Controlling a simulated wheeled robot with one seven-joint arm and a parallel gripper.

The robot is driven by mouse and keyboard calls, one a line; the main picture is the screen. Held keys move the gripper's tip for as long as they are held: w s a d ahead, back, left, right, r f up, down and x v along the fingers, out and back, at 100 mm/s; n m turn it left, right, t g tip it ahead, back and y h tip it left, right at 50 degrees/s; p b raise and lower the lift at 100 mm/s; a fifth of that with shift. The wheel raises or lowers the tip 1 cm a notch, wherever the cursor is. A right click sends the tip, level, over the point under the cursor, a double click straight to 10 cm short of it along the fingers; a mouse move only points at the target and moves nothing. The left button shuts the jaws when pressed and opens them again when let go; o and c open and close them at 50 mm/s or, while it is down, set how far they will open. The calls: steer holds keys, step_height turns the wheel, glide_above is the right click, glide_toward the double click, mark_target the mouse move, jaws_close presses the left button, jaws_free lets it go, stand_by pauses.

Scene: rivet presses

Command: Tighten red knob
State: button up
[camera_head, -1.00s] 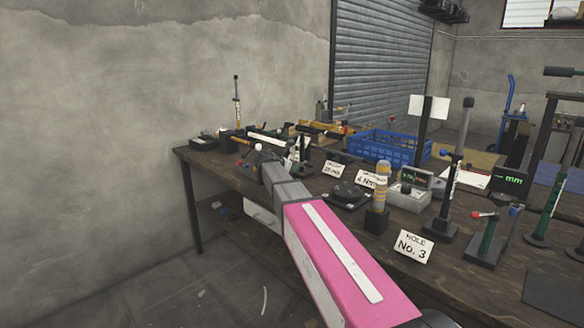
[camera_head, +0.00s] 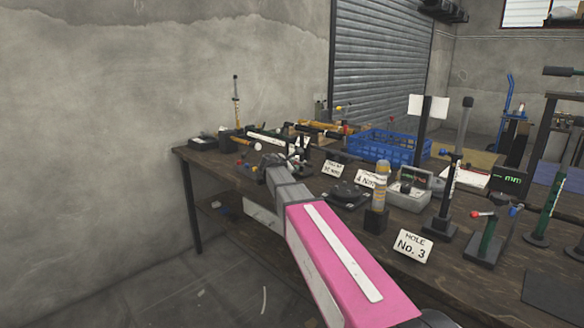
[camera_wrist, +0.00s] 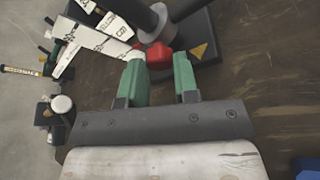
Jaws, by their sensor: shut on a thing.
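In the wrist view the red knob (camera_wrist: 160,57) sits on the side of a grey cylindrical post (camera_wrist: 156,20) that stands on a dark base (camera_wrist: 205,35). My gripper (camera_wrist: 160,68) has two green fingers, one on each side of the knob, and is shut on it. The left fingertip partly overlaps a round white part beside the knob. In the head view my pink and grey arm reaches to the left part of the bench, and the arm and nearby tools hide the knob and fingertips there.
White labelled cards (camera_wrist: 88,50) stand close to the left of my gripper in the wrist view. The floor left of the bench is clear.

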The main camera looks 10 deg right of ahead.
steer(key=o, duration=0.9)
steer(key=v, duration=1)
steer(key=shift+s+a+r, duration=0.1)
steer(key=shift+s+a, duration=0.05)
steer(key=shift+s, duration=0.2)
steer(key=shift+a, duration=0.1)
